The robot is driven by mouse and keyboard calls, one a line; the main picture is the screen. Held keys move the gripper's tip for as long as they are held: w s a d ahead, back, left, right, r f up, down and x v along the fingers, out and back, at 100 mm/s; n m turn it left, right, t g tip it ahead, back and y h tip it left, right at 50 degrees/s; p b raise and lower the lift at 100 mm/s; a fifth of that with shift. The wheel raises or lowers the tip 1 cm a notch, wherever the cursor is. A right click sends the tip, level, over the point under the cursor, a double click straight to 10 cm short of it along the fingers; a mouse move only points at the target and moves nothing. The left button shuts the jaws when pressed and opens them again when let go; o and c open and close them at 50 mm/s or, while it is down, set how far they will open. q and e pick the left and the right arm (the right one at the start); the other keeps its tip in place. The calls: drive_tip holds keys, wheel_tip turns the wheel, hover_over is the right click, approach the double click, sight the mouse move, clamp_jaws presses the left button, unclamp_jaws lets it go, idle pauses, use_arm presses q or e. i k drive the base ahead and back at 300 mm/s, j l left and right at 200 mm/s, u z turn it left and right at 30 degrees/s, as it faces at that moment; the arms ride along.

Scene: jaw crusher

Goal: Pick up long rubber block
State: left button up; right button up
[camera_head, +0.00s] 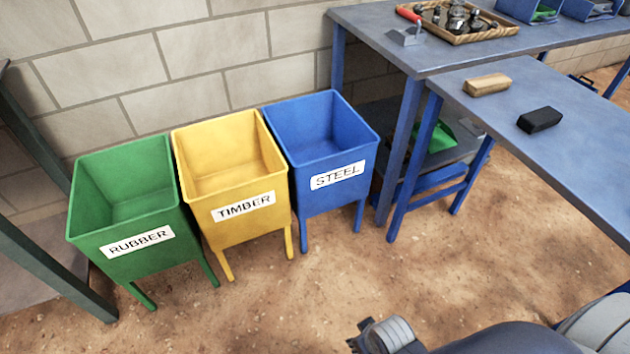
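A black block (540,119), which looks like the rubber block, lies on the blue table (590,170) at the right. It is dark, oblong and lies flat. Part of my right gripper (372,337) shows at the bottom edge, at the end of my arm. It is low, in front of the table and well apart from the block. Its fingers are cut off or hidden, so I cannot see whether it is open. My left gripper is not in view.
A light wooden block (487,84) lies behind and left of the black one. Green RUBBER (122,205), yellow TIMBER (225,205) and blue STEEL (318,190) bins stand by the wall. Floor before the bins is clear.

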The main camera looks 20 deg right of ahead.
sight(534, 121)
drive_tip(key=z, duration=0.45)
drive_tip(key=l+z, duration=0.1)
drive_tip(key=z, duration=0.8)
drive_tip(key=i+z, duration=0.1)
drive_tip(key=z, duration=0.35)
